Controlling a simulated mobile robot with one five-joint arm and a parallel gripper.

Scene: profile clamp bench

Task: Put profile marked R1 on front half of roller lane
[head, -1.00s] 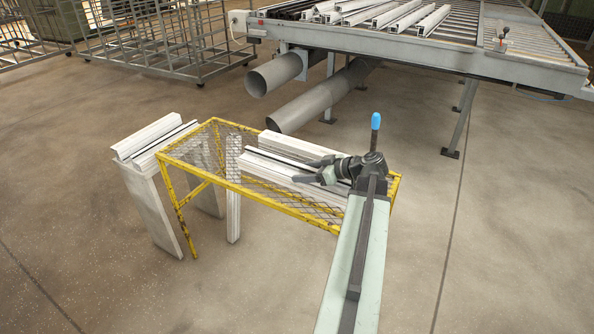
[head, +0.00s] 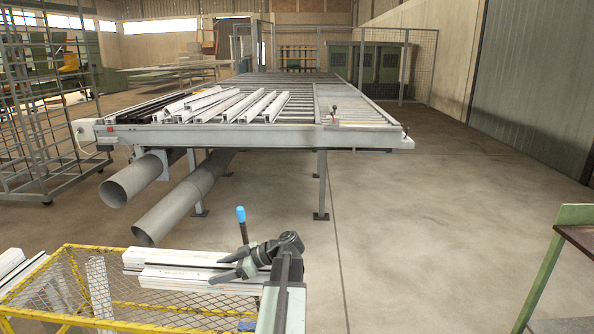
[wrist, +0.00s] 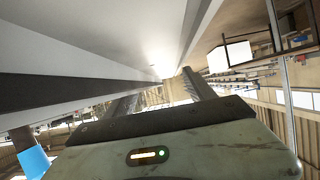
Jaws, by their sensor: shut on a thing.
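My gripper (head: 222,268) is shut on a white profile (head: 178,279) at the yellow mesh stand. In the wrist view, the long white profile (wrist: 100,45) fills the upper left and runs between the fingers of my gripper (wrist: 160,92). A second white profile (head: 165,258) lies just behind the held one. I cannot read an R1 mark on either. The roller lane (head: 355,103) is on the large grey table ahead, its rollers showing to the right of a pile of profiles.
The yellow mesh stand (head: 60,268) is low at the left, with more white profiles (head: 18,268) beyond its left side. Several profiles (head: 235,104) lie on the table. Two grey pipes (head: 185,200) stick out below it. A green bench (head: 575,225) stands at the right. The middle floor is clear.

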